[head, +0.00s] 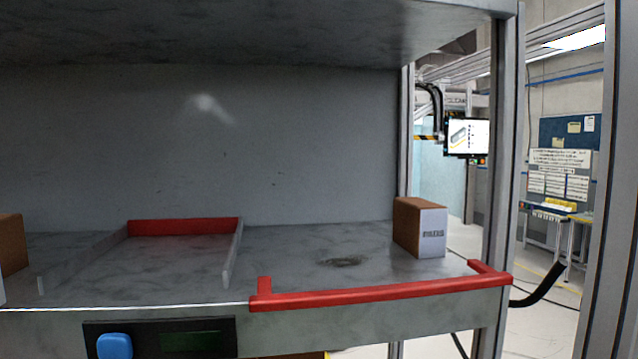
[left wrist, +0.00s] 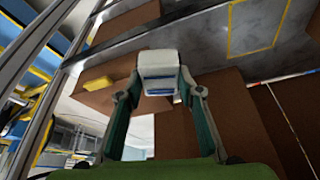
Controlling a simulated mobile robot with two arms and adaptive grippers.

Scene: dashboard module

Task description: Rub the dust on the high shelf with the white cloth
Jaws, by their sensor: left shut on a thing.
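A dark dust patch (head: 343,262) lies on the grey shelf (head: 290,262), right of its middle. My left gripper (left wrist: 160,93) shows in the left wrist view, its two fingers closed on a white block-like thing with blue stripes (left wrist: 158,62). This appears to be the white cloth, folded; its far side is hidden. Neither gripper shows in the head view, so the distance from the cloth to the dust cannot be told. My right gripper is in no view.
A red rail (head: 370,298) runs along the shelf's front right edge. A brown and white box (head: 420,228) stands right of the dust. A low divider with a red back (head: 185,227) sits left. Brown boxes (left wrist: 225,105) lie beyond my left gripper.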

